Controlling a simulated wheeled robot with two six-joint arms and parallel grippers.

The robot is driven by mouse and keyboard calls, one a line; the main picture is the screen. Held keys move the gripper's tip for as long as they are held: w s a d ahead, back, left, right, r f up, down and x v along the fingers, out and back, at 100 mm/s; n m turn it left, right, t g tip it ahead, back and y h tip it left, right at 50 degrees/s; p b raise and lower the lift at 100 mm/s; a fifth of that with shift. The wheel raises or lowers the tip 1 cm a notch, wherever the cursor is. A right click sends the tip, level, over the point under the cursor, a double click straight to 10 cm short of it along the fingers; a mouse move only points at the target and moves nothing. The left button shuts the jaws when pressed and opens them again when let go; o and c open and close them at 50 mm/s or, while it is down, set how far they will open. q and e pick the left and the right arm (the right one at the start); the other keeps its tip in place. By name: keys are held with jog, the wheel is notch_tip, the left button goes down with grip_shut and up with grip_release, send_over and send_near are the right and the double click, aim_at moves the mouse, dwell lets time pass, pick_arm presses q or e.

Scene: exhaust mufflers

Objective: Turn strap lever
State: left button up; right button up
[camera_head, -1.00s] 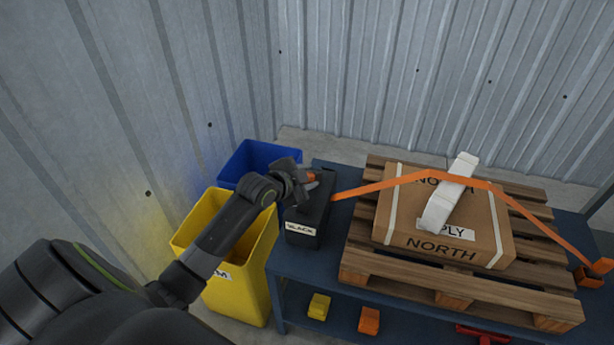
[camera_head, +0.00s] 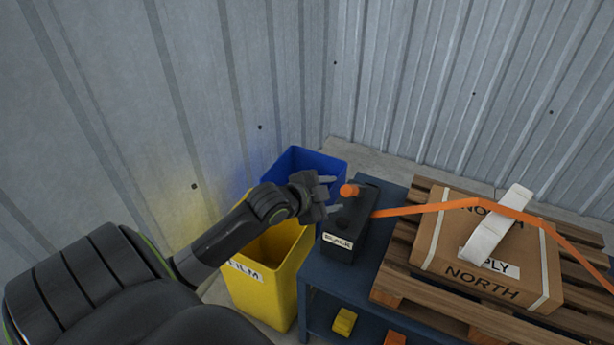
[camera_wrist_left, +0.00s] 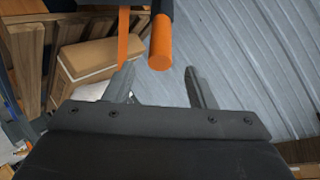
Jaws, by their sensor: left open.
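The strap lever (camera_head: 349,190) is a short orange cylinder on top of a black box labelled "SLACK" (camera_head: 350,225). In the left wrist view the lever (camera_wrist_left: 161,45) hangs from the top, just beyond and between the spread fingers. My left gripper (camera_head: 332,194) is open and empty, just left of the lever in the head view; its fingers also show in the left wrist view (camera_wrist_left: 160,84). I see no contact with the lever. The orange strap (camera_head: 430,208) runs from the box over a cardboard carton (camera_head: 485,250). My right gripper is out of view.
The carton sits on a wooden pallet (camera_head: 395,275) on a blue table (camera_head: 393,190). A yellow bin (camera_head: 262,275) and a blue bin (camera_head: 290,165) stand left of the table. A white piece (camera_head: 495,225) lies over the carton. A yellow block (camera_head: 344,321) is on the lower shelf.

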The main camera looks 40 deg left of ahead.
pick_arm(q)
jog(key=d+v, duration=0.1)
jog(key=v, duration=0.7)
jog(key=shift+s+a+p, duration=0.25)
jog(key=shift+a+p, duration=0.05)
jog(key=shift+a, duration=0.15)
jog(key=shift+r, duration=0.1)
jog(key=n+t+y+b, duration=0.1)
jog(key=n+t+b, duration=0.2)
jog(key=n+b, duration=0.15)
send_near(347, 194)
jog(key=s+a+f, duration=0.1)
jog(key=s+f, duration=0.1)
notch_tip(347, 194, down, 3)
jog(key=s+d+n+t+y+b, duration=0.1)
jog(key=d+n+t+y+b, duration=0.15)
jog(key=n+b, duration=0.3)
jog(key=w+a, duration=0.1)
jog(key=w, duration=0.9)
jog(key=w+a+p, duration=0.1)
jog(key=w, duration=0.4)
jog(key=shift+w+a+f, duration=0.15)
jog(key=shift+a+f, duration=0.05)
jog(key=shift+a, duration=0.1)
jog(key=shift+w, duration=0.5)
jog(key=shift+w+a, duration=0.1)
jog(key=shift+c, duration=0.2)
grip_shut()
